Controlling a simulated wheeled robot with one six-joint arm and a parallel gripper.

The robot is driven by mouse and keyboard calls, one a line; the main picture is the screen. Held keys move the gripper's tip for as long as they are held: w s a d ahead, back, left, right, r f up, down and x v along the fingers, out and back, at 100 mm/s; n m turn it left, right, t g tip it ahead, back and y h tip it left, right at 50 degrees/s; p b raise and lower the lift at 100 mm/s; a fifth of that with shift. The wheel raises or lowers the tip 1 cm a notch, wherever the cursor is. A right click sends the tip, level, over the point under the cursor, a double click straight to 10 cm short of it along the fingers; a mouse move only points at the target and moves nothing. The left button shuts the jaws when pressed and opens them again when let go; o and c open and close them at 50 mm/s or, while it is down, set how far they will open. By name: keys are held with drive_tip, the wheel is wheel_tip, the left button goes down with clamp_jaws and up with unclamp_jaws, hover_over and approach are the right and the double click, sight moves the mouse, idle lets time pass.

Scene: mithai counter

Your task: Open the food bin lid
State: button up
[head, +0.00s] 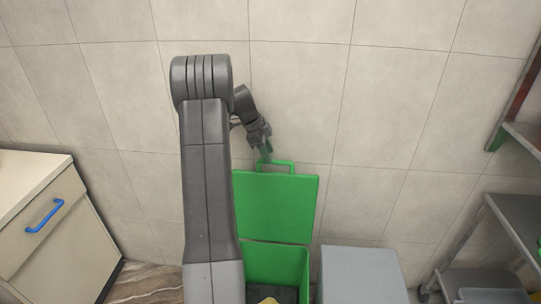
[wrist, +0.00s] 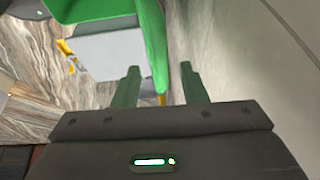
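The green food bin (head: 275,262) stands by the wall, partly hidden behind my arm. Its green lid (head: 275,205) is raised nearly upright at the back, with a loop handle (head: 277,163) on its top edge. The bin's mouth is uncovered, showing a dark inside and something yellowish. My gripper (head: 266,158) is at the left part of the handle. In the wrist view the two fingers (wrist: 160,80) are spread apart. A green edge of the lid (wrist: 153,45) reaches down between them, with gaps on both sides; I cannot tell whether it touches a finger.
A grey bin (head: 363,275) stands right of the green bin. A cream cabinet (head: 55,235) with a blue handle (head: 45,215) is at the left. A metal shelf rack (head: 510,225) is at the right. The tiled wall (head: 300,95) is close behind the lid.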

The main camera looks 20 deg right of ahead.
drive_tip(key=shift+x, duration=1.5)
drive_tip(key=shift+c, duration=0.2)
clamp_jaws()
drive_tip(key=shift+s+a+f+b, duration=0.1)
drive_tip(key=shift+b, duration=0.2)
drive_tip(key=s+a+t+b, duration=0.1)
drive_tip(key=s+a+b, duration=0.2)
drive_tip(key=s+b, duration=0.5)
drive_tip(key=shift+a, duration=0.4)
